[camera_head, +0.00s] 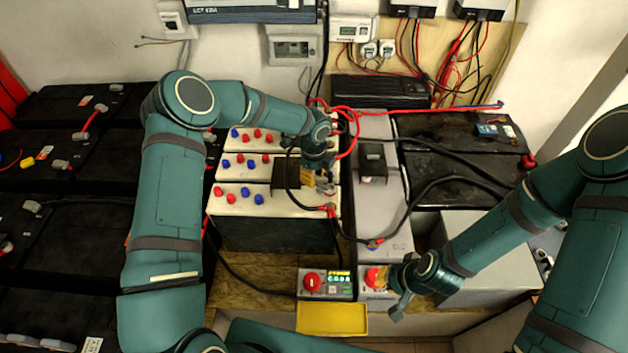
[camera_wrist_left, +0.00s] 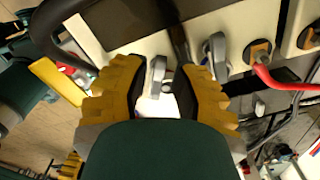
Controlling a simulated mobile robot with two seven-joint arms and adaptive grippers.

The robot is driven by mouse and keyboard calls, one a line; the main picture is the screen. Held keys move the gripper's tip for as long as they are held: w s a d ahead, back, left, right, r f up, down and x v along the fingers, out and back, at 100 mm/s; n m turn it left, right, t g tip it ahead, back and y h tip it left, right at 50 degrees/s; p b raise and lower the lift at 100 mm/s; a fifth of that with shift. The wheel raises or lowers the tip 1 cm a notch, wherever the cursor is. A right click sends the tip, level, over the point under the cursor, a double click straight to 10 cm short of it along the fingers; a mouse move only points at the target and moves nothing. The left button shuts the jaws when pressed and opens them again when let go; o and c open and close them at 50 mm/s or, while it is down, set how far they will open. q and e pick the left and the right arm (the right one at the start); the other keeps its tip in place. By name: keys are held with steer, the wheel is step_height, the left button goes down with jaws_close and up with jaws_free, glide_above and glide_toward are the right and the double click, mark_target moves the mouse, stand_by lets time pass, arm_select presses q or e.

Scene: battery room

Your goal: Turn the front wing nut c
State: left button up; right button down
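Cream-topped batteries stand in a row in the head view; the front one (camera_head: 290,205) has red and blue caps. My left gripper (camera_head: 318,183) is over their right ends. In the left wrist view its yellow fingers (camera_wrist_left: 155,88) are apart, with a grey wing nut (camera_wrist_left: 157,75) between them, no clear contact. A second grey wing nut (camera_wrist_left: 217,55) is just beyond the right finger. No letter marks show on the nuts. My right gripper (camera_head: 392,287) is beside a red knob (camera_head: 375,277) at the front; whether its fingers close on it is hidden.
A control box with a red button (camera_head: 312,281) and a yellow tray (camera_head: 331,318) are in front. Black cables and red cables (camera_head: 345,115) loop close around the left gripper. Black batteries (camera_head: 75,235) fill the left side. A grey panel (camera_head: 375,215) lies right of the cream batteries.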

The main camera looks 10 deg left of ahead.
arm_select(q)
steer(key=shift+f, duration=1.1)
jaws_close()
steer(key=shift+b, duration=0.3)
steer(key=n, duration=0.1)
steer(key=n+b, duration=0.1)
steer(key=n, duration=0.1)
steer(key=shift+s, duration=0.25)
steer(key=shift+s+n+b, duration=0.15)
steer(key=shift+n+b, duration=0.3)
steer(key=shift+n, duration=0.3)
steer(key=shift+s+n+b, duration=0.15)
steer(key=shift+n+b, duration=0.25)
steer(key=shift+n, duration=0.35)
